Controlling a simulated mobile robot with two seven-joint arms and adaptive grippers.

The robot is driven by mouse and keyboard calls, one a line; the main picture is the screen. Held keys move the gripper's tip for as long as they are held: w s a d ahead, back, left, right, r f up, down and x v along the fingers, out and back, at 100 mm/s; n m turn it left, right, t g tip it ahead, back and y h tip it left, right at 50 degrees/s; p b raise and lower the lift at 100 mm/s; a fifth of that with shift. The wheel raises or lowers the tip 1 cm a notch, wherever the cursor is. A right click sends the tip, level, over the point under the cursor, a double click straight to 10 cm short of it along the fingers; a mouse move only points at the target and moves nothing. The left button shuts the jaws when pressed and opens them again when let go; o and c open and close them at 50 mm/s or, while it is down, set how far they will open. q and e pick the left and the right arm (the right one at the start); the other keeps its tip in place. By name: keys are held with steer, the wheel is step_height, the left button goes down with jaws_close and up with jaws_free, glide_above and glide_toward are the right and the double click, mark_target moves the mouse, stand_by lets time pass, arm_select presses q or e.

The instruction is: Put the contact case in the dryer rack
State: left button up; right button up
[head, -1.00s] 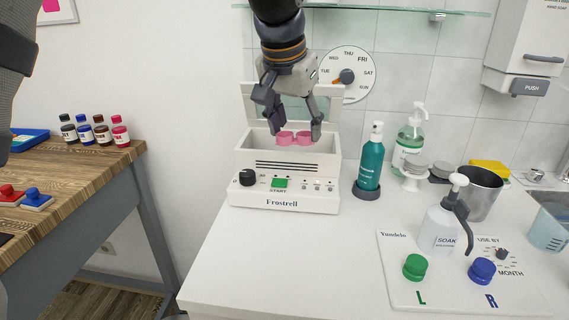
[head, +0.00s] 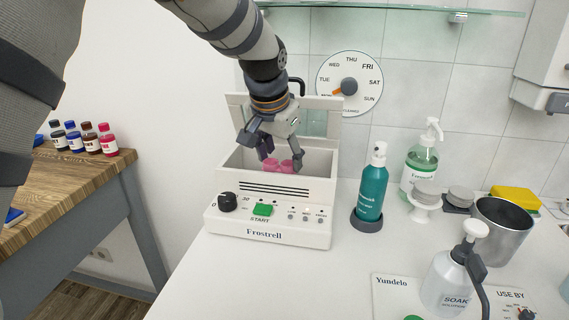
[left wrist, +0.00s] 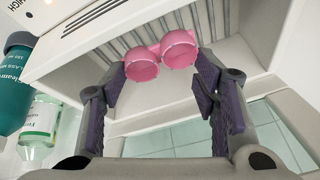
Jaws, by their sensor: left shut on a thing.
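The pink contact case (head: 272,167) has two round cups joined side by side. My left gripper (head: 282,157) is shut on it, inside the open top of the white Frostrell dryer (head: 270,212). In the left wrist view the case (left wrist: 142,64) shows between the dark finger pads, in front of the slatted rack (left wrist: 203,22) in the dryer. I cannot tell whether the case touches the rack. The dryer's front wall hides the rack in the head view. My right gripper is not in view.
The dryer's lid (head: 318,103) stands open behind the gripper. A teal bottle (head: 371,188) stands right of the dryer, with a green pump bottle (head: 421,160), a metal cup (head: 503,232) and a SOAK bottle (head: 446,285) further right. The counter before the dryer is clear.

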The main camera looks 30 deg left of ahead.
mark_target(280, 167)
arm_select(q)
steer(key=x, duration=0.2)
steer(key=shift+w+a+f, duration=0.2)
steer(key=shift+w+f, duration=0.1)
steer(key=shift+w, duration=0.05)
steer(key=b+x, duration=0.1)
steer(key=x, duration=0.1)
steer(key=shift+w+f, duration=0.1)
steer(key=shift+f, duration=0.95)
steer(key=shift+s+d+r, duration=0.1)
steer(key=shift+s+r, duration=0.35)
steer(key=shift+s, duration=0.25)
steer(key=shift+s+r, duration=0.1)
steer(key=shift+r, duration=0.1)
steer(key=shift+w+f, duration=0.15)
steer(key=shift+w, duration=0.1)
steer(key=o, duration=0.6)
steer(key=shift+w+f, duration=0.1)
steer(key=shift+w, duration=0.1)
steer(key=o, duration=0.4)
steer(key=shift+s, duration=0.15)
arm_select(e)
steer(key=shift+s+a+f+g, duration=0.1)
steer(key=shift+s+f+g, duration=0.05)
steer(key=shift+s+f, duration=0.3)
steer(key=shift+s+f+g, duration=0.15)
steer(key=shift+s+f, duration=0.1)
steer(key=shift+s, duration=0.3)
